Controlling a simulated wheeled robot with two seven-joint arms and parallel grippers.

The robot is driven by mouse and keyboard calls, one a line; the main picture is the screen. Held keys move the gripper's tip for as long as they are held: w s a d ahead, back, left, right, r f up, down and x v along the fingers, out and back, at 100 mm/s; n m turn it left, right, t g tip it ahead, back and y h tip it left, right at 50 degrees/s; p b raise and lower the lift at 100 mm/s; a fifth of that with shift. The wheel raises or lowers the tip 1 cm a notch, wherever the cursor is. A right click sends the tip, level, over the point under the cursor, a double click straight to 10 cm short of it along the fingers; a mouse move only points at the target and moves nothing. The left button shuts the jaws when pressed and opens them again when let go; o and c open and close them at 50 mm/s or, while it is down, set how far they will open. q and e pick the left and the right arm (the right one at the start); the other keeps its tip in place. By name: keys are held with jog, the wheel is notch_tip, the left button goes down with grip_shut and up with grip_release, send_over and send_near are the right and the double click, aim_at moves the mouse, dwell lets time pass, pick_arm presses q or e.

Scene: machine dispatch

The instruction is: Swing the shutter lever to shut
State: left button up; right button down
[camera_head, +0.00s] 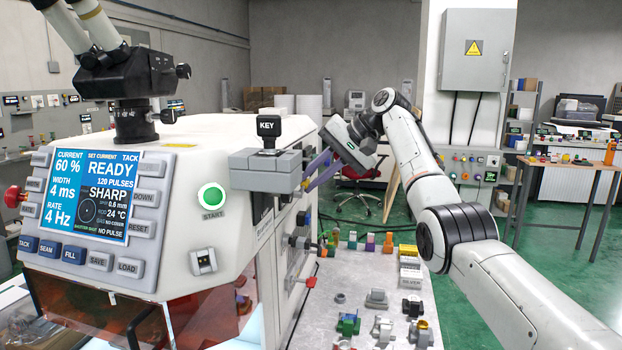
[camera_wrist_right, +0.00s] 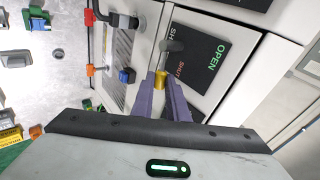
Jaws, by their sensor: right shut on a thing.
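The shutter lever (camera_wrist_right: 172,46) shows in the right wrist view as a grey piece with a brass-coloured end between my fingertips. It lies against a black plate (camera_wrist_right: 212,68) with a green OPEN and a red SHUT marking on the side of the white machine (camera_head: 190,140). My right gripper (camera_wrist_right: 161,82) has its purple fingers shut on the brass end. The lever's exact angle against the markings is hard to tell. My left gripper is not in view.
A metal bench top (camera_head: 335,280) with several small fixtures and coloured parts lies below the arm.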

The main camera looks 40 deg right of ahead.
jog(key=c, duration=2)
grip_release()
jog(key=b+v, duration=0.1)
jog(key=v, duration=0.9)
jog(key=shift+s, duration=0.1)
